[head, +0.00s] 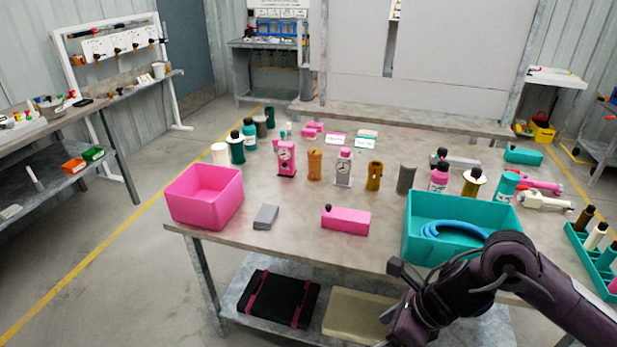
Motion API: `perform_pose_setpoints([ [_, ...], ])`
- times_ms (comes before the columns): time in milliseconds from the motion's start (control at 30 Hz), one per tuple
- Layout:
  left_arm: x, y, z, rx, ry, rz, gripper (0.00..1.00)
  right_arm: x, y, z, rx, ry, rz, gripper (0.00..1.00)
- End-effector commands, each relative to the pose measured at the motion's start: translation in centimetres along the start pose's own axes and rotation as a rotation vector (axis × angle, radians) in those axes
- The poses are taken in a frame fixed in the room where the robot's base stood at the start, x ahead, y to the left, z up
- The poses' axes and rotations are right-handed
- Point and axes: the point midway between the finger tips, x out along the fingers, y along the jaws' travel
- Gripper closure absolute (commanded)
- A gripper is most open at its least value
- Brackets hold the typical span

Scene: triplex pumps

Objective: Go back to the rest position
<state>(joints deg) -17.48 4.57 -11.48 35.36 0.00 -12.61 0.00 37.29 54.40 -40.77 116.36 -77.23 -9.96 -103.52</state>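My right arm comes in from the lower right, in front of the table's near edge. Its dark hand end, with the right gripper (402,318), is low in front of the table (280,245), beside the lower shelf and below the teal bin (416,238). The fingers are not clear, so I cannot tell whether they are open or shut. I see nothing held. My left gripper and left arm are not in view.
The forearm passes close in front of the teal bin, which holds a blue ring (455,230). A pink bin (205,195), a pink block (346,220) and several pump parts stand on the table. The floor (110,270) on the left is clear.

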Motion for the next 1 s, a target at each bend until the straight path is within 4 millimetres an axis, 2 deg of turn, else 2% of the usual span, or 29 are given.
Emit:
perform_pose_setpoints([
  [167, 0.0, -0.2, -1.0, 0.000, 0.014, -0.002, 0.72, 2.8, -1.8, 1.7, 0.289, -0.103, 0.038, 0.26],
  [300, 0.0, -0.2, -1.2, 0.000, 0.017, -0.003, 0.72, 5.8, -4.2, 2.8, 0.622, -0.204, 0.078, 0.26],
  [367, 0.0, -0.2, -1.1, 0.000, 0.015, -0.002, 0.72, 7.6, -5.5, 2.7, 0.799, -0.248, 0.100, 0.26],
  [467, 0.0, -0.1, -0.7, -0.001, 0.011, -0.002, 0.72, 11.3, -8.1, 1.6, 1.168, -0.325, 0.140, 0.26],
  [567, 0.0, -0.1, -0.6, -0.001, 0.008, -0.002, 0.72, 16.5, -10.7, -2.3, 1.633, -0.397, 0.172, 0.26],
  [633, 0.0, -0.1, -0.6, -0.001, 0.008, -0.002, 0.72, 20.1, -11.6, -6.2, 1.944, -0.437, 0.176, 0.26],
  [700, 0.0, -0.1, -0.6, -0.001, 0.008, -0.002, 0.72, 23.3, -11.7, -10.4, 2.215, -0.469, 0.163, 0.26],
  [833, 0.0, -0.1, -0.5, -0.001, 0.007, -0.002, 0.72, 28.4, -9.7, -18.8, 2.647, -0.515, 0.099, 0.26],
  [967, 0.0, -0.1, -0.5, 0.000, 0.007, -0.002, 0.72, 32.3, -5.6, -27.0, 3.006, -0.560, -0.013, 0.26],
  [1000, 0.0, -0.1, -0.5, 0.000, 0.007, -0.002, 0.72, 33.3, -4.0, -29.4, -3.072, 0.569, 0.057, 0.26],
])
